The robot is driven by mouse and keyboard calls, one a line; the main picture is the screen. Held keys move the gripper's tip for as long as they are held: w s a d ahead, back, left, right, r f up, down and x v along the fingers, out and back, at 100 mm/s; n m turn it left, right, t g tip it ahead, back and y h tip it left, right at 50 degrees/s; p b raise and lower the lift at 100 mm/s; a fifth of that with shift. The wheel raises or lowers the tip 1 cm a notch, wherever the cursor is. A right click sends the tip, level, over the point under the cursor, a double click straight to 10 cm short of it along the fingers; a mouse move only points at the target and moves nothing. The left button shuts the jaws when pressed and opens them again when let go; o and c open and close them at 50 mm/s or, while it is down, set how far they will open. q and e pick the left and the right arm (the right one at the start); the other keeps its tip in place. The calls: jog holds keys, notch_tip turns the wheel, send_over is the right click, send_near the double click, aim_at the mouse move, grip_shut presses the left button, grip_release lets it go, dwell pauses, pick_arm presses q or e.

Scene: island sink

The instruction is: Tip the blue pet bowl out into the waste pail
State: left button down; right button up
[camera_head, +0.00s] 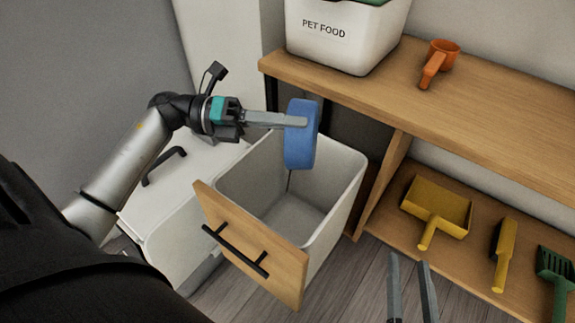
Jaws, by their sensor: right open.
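The blue pet bowl (301,148) is turned on its side above the waste pail, its rim close to vertical. My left gripper (304,121) is shut on the bowl near its upper part. The waste pail (347,163) is a white open bin in a pulled-out drawer with a wooden front (245,247) and black handle. The visible part of its inside looks empty. The bowl's inner side cannot be seen clearly. My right gripper (412,290) is open and empty at the bottom edge, over the floor.
A wooden shelf unit on the right holds a white pet food bin (345,35) and an orange scoop (437,62) on top. A yellow dustpan (437,207), yellow brush (503,253) and green tool (555,276) lie on its lower shelf.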

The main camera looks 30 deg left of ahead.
pick_arm(q)
jog(key=shift+s+a+f+t+h, duration=0.1)
jog(key=shift+s+a+t+h, duration=0.2)
jog(key=shift+a+h, duration=0.35)
jog(key=shift+s+a+f+t+h, duration=0.15)
jog(key=shift+a+t+h, duration=0.15)
jog(key=shift+a+h, duration=0.35)
dwell(0.9)
jog(key=shift+s+a+f+t+h, duration=0.15)
jog(key=shift+s+a+t+h, duration=0.1)
jog(key=shift+a+h, duration=0.2)
jog(key=shift+s+a+f+t+h, duration=0.1)
jog(key=shift+a+f+t+h, duration=0.15)
jog(key=shift+a+h, duration=0.25)
jog(key=shift+s+a+f+t+h, duration=0.1)
jog(key=shift+s+a+t+h, duration=0.15)
jog(key=shift+a+h, duration=0.2)
dwell(1.1)
jog(key=shift+s+a+r+n+t+h, duration=0.15)
jog(key=shift+a+t+h, duration=0.1)
jog(key=shift+a+h, duration=0.1)
jog(key=shift+s+a+r+n+t+h, duration=0.1)
jog(key=shift+a+n+t+h, duration=0.1)
jog(key=shift+a+h, duration=0.15)
dwell(2.6)
